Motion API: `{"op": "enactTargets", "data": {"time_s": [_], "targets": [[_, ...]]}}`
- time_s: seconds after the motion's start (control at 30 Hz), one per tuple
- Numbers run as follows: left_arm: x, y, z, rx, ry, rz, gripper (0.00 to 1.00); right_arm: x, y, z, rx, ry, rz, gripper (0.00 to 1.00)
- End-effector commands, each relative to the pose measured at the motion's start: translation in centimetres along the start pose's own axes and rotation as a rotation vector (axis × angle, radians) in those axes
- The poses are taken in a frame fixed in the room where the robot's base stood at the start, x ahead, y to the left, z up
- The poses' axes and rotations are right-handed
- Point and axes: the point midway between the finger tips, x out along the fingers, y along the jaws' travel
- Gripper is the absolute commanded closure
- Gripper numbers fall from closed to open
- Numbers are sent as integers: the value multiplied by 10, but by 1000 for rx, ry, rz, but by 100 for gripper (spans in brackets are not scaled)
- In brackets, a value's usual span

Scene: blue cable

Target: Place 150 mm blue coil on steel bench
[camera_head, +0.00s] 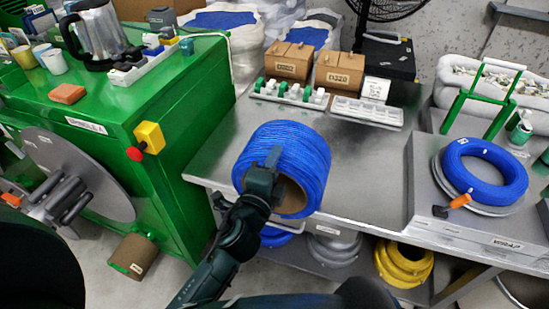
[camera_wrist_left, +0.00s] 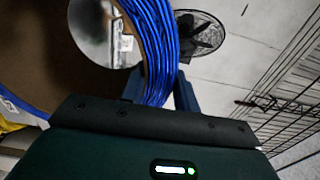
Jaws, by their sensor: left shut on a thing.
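The blue coil (camera_head: 303,145) is a thick roll of blue cable with a brown cardboard core. My left gripper (camera_head: 268,166) is shut on its near side and holds it at the bench's front edge. The coil's axis is tilted, and its core opening faces down towards me. I cannot tell whether the coil touches the bench. The left wrist view shows the blue windings (camera_wrist_left: 153,45) and brown core close up. The steel bench (camera_head: 370,165) has bare metal to the right of the coil. My right gripper is not in view.
Cardboard boxes (camera_head: 338,70) and white trays (camera_head: 366,112) line the bench's back. Another blue coil (camera_head: 485,170) lies at the right, beside a green frame (camera_head: 480,100). A green machine (camera_head: 150,100) stands at the left. Yellow coils (camera_head: 403,265) sit on the lower shelf.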

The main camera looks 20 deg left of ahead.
Motion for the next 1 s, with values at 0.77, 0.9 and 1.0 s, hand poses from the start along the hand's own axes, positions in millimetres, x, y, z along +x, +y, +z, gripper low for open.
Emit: {"op": "enactTargets", "data": {"time_s": [0.77,0.9,1.0], "targets": [[0,2,0,0,0,0,48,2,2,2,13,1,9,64],[0,-3,0,0,0,0,48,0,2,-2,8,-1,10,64],[1,-1,1,0,1,0,48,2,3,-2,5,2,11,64]]}}
